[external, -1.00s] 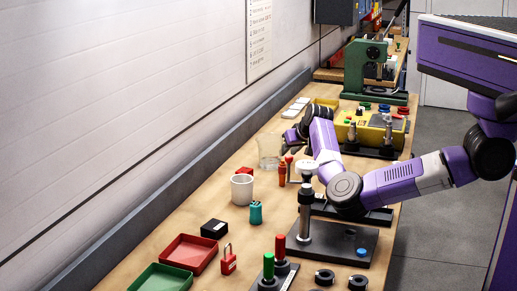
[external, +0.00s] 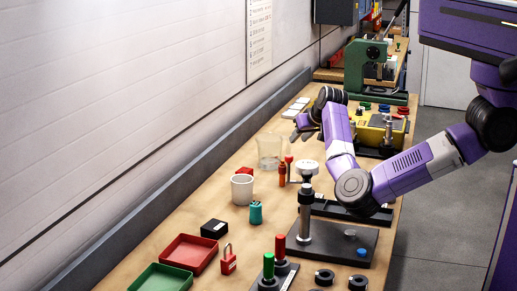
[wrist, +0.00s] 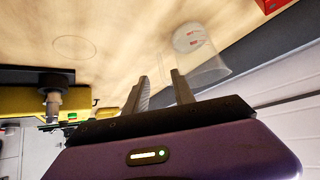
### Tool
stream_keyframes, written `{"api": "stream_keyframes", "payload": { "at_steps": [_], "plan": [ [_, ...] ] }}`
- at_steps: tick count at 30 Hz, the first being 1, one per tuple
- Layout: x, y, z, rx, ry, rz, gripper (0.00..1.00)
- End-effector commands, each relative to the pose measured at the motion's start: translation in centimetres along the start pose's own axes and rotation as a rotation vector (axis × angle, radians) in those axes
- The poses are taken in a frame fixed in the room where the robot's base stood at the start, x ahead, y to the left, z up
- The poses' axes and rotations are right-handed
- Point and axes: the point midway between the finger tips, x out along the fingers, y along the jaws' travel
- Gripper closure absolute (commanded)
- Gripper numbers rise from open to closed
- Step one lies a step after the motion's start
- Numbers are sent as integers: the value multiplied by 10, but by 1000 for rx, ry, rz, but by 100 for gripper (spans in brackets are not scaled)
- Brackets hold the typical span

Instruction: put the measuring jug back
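The measuring jug (external: 270,150) is clear and stands upright on the bench near the wall side. In the wrist view the jug (wrist: 208,62) shows red marks and lies just beyond the right fingertip. My gripper (wrist: 160,76) is open, with two grey fingers apart and bare bench between them. In the external view my gripper (external: 298,134) is above the bench, right of the jug and a little farther away. A thin circle outline (wrist: 75,47) is drawn on the bench in the wrist view, with nothing on it.
A white cup (external: 242,190), a red screwdriver-like tool (external: 283,173) and a teal item (external: 256,212) stand nearer the camera. A yellow fixture (external: 372,133) is on the right. A grey ledge (external: 190,180) runs along the wall.

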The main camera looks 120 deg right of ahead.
Motion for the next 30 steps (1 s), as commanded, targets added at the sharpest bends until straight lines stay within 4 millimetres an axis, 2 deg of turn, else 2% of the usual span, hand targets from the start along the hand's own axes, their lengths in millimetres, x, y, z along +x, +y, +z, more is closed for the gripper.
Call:
{"api": "stream_keyframes", "payload": {
  "at_steps": [1, 7, 30],
  "plan": [
    [-10, 0, -3, -1, 0, 1, 69],
    [-22, 0, -1, 0, 0, 0, 69],
    [-24, 3, -2, -13, 23, 13, 69]
  ]
}}
